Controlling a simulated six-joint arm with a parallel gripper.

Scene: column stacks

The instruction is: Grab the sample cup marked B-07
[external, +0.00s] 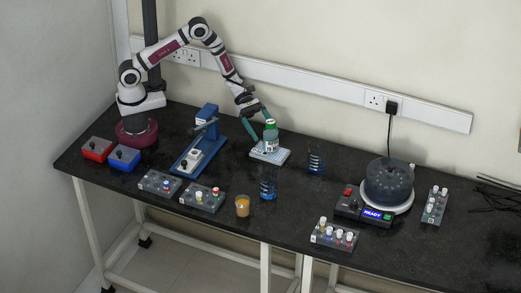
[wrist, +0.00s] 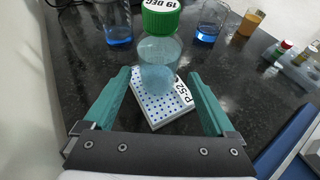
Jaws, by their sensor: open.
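A clear bottle (external: 271,142) with a green cap stands upright on a white dotted plate (external: 256,155). In the wrist view the bottle (wrist: 160,60) has "19 DEC" on its cap, and the plate (wrist: 150,118) reads "P-52". My gripper (external: 266,124) is open at the bottle. In the wrist view the fingers of my gripper (wrist: 159,74) are on either side of it, with gaps showing; I cannot tell its exact depth between them. No B-07 mark is readable. Capped vials stand in racks (external: 160,186), (external: 200,203), (external: 334,241), (external: 436,213); their marks are too small to read.
Beakers with blue liquid (external: 268,190), (external: 316,163) and an amber-filled cup (external: 242,206) stand nearby. A blue press (external: 197,150) is left of the plate. A round device (external: 388,185) reading "READY" is at right. Red (external: 97,149) and blue (external: 123,158) boxes stand at left.

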